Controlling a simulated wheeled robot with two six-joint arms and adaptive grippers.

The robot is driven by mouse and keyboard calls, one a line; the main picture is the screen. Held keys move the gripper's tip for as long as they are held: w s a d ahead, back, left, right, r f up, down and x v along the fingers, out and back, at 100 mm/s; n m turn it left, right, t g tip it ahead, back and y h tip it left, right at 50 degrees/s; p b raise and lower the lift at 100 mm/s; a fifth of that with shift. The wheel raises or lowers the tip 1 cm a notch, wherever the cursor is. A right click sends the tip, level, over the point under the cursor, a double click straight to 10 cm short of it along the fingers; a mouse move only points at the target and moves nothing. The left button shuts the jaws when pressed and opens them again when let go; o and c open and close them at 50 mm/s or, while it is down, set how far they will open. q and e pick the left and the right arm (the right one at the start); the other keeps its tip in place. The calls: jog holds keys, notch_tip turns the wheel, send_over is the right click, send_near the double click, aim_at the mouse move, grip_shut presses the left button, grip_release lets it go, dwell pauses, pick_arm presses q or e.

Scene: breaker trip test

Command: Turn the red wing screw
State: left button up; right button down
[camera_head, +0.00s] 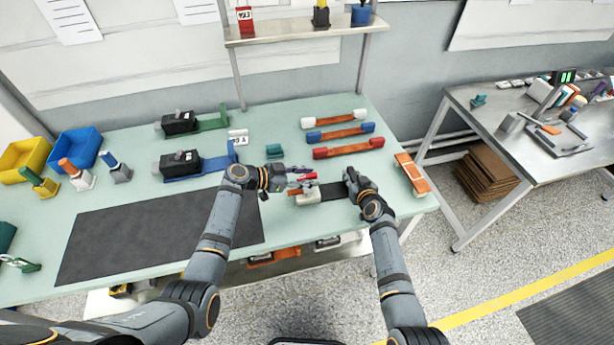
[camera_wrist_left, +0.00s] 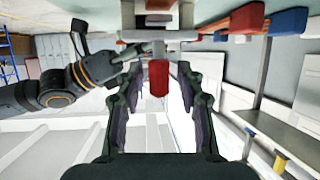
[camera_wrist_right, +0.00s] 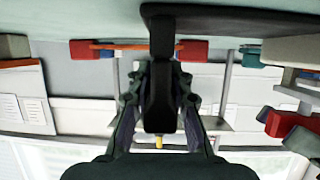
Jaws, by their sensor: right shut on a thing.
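The red wing screw (camera_head: 308,177) shows beside a pale clamp-like block (camera_head: 308,198) near the table's front edge. In the left wrist view the red piece (camera_wrist_left: 158,78) lies between the fingers of my left gripper (camera_wrist_left: 158,92), with a gap on both sides. My left gripper (camera_head: 298,174) is open there. My right gripper (camera_head: 349,180) is shut on a black bar-like handle (camera_wrist_right: 160,100). This handle meets a dark flat part (camera_head: 333,190) beside the pale block. The screw's shaft is hidden in the head view.
Red, blue and white-ended leads (camera_head: 348,148) lie behind the grippers. Black units stand on blue (camera_head: 200,165) and green (camera_head: 212,122) mounts at left. A dark mat (camera_head: 160,230) is bare.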

pick_arm(q)
grip_shut()
jog(key=shift+s+d+f+n+t+y, duration=0.1)
jog(key=shift+n+t+y, duration=0.5)
jog(key=shift+n+t, duration=0.25)
jog(key=n+t+y, duration=0.2)
jog(key=shift+n, duration=0.35)
grip_release()
